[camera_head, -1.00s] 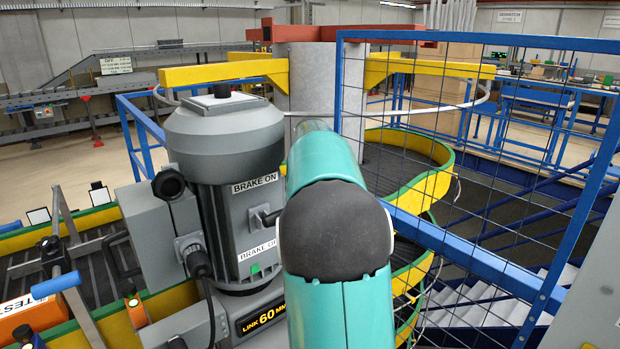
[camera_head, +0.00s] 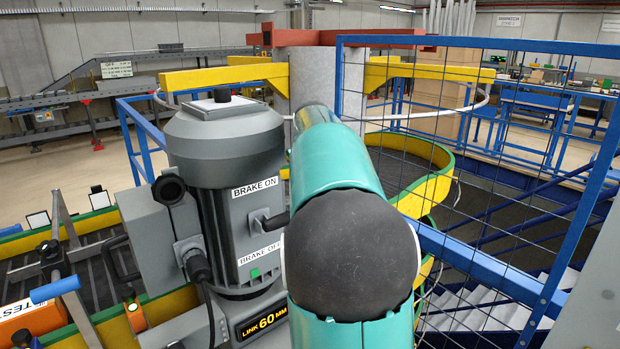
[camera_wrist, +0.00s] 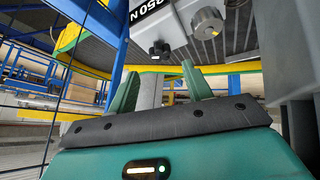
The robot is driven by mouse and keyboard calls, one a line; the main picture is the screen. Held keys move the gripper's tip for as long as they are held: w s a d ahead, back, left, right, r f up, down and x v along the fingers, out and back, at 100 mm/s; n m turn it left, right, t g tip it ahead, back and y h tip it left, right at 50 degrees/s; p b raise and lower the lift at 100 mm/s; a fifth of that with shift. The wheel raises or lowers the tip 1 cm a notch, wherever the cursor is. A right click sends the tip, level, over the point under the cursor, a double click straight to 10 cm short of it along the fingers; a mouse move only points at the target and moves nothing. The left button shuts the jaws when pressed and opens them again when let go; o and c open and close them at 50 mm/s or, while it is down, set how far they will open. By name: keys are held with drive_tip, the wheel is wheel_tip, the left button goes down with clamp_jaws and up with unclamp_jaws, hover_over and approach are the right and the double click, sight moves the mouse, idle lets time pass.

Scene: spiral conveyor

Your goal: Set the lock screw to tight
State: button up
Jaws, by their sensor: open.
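In the wrist view, my gripper (camera_wrist: 161,82) is open, with its two green fingers apart and nothing between them. Beyond the fingertips hangs a grey box with a label ending in "50 N" (camera_wrist: 148,8). A small black double-lobed screw head (camera_wrist: 160,49) sits at its lower edge, above the gap between the fingers and apart from them. A round grey knob (camera_wrist: 207,22) with a yellow mark is to its right. The black part looks like the lock screw, but I cannot read its setting. In the head view my gripper is hidden behind my teal arm.
The grey motor (camera_head: 226,145) with "BRAKE ON" and "BRAKE OFF" labels stands close left of my arm. A blue mesh fence (camera_head: 480,264) is on the right. The yellow-green spiral conveyor (camera_head: 437,152) lies behind. A grey post (camera_wrist: 300,135) stands right of my gripper.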

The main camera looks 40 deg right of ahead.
drive_tip(key=shift+s+a+r, duration=0.25)
drive_tip(key=shift+r, duration=0.1)
drive_tip(key=s+d+r+n+g+y, duration=0.15)
drive_tip(key=d+r+n+y, duration=0.45)
drive_tip(key=n, duration=0.6)
drive_tip(key=shift+t, duration=0.25)
drive_tip(key=x, duration=0.8)
drive_tip(key=a+x, duration=0.1)
drive_tip(key=x, duration=0.3)
drive_tip(key=shift+w+a+f, duration=0.15)
drive_tip(key=shift+w+f, duration=0.1)
